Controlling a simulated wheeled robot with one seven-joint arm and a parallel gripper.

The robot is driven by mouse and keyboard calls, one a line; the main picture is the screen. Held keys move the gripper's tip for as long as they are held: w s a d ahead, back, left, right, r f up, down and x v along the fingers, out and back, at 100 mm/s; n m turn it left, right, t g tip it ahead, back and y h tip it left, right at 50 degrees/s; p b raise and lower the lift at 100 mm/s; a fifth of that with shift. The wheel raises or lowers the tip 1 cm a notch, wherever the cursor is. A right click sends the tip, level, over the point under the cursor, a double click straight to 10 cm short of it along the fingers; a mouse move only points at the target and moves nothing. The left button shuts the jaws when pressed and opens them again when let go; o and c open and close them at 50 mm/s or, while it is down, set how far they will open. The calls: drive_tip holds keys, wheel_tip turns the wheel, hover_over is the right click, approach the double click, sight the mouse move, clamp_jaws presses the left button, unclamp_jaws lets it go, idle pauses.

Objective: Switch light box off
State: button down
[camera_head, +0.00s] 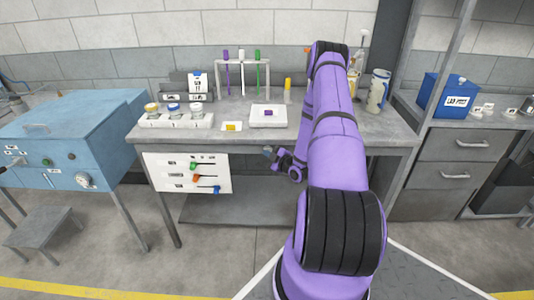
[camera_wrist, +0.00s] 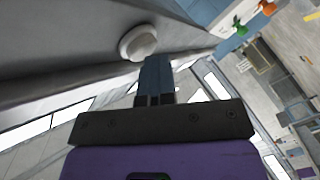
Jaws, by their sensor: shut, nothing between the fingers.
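My gripper (camera_head: 272,155) is in front of the workbench's front edge, right of the white slider panel. In the wrist view my gripper (camera_wrist: 155,62) is shut, its dark fingers together with nothing between them. A round white knob (camera_wrist: 138,42) sits on a grey surface just beyond the fingertips, slightly left of them. I cannot tell whether they touch it. No part is clearly marked as the light box, and no lit or unlit state is readable. A flat white box (camera_head: 268,122) with a purple piece on it lies on the bench above my gripper.
The white panel (camera_head: 172,180) under the bench has green, orange and blue sliders. The grey bench (camera_head: 245,138) holds a test-tube rack (camera_head: 243,62), a jar tray (camera_head: 176,121) and a jug (camera_head: 378,90). A blue cabinet (camera_head: 75,140) stands left. A blue box (camera_head: 445,95) stands right.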

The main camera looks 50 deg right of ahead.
drive_tip(key=shift+w+d+r, duration=0.1)
drive_tip(key=shift+d+r, duration=0.15)
drive_tip(key=shift+d, duration=0.05)
drive_tip(key=s+a, duration=0.4)
drive_tip(key=shift+a+f, duration=0.2)
drive_tip(key=shift+a, duration=0.2)
